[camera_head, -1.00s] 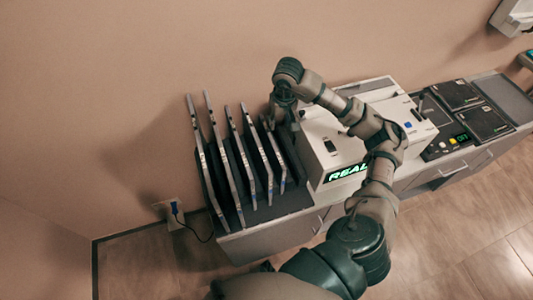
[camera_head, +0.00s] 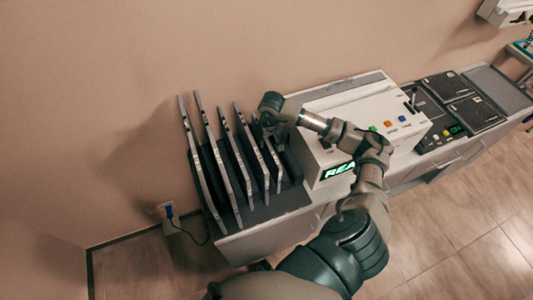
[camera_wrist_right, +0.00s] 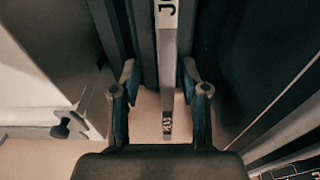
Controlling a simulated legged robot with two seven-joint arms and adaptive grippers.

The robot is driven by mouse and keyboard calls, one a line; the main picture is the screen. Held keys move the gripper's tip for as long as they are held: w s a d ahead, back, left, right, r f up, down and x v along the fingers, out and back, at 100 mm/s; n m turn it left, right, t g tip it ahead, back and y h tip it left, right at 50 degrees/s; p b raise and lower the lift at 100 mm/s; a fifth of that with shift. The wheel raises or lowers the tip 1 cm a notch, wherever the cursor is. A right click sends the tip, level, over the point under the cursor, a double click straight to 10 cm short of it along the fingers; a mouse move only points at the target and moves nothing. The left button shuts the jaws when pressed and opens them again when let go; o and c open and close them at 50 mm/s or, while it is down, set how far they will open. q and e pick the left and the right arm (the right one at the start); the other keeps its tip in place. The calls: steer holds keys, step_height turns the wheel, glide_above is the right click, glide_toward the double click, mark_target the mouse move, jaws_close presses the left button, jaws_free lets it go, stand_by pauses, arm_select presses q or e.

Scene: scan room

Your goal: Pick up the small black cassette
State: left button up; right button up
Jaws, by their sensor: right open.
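Several thin upright cassettes with pale edges stand in a dark rack (camera_head: 288,199), getting smaller toward the right. The shortest, rightmost cassette (camera_head: 271,160) is partly hidden by my right gripper (camera_head: 268,130), which points down at its upper end. In the right wrist view, my right gripper (camera_wrist_right: 160,75) is open. Its two fingers stand on either side of a dark cassette with a pale labelled edge (camera_wrist_right: 168,55), with a gap visible on both sides. I cannot read the label fully. My left gripper is not in view.
A white machine (camera_head: 342,115) with a lit green display stands just right of the rack. Dark control panels (camera_head: 470,112) lie further right on the cabinet. The wall is close behind, with a plugged socket (camera_head: 170,214) at left. Floor in front is clear.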

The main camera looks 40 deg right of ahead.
mark_target(265, 145)
steer(key=f, duration=0.2)
steer(key=w+f, duration=0.1)
steer(key=shift+a+f+p, duration=0.3)
steer(key=shift+f+p, duration=0.05)
steer(key=shift+d+f, duration=0.1)
steer(key=shift+f, duration=0.4)
steer(key=shift+d, duration=0.1)
steer(key=c, duration=0.4)
jaws_close()
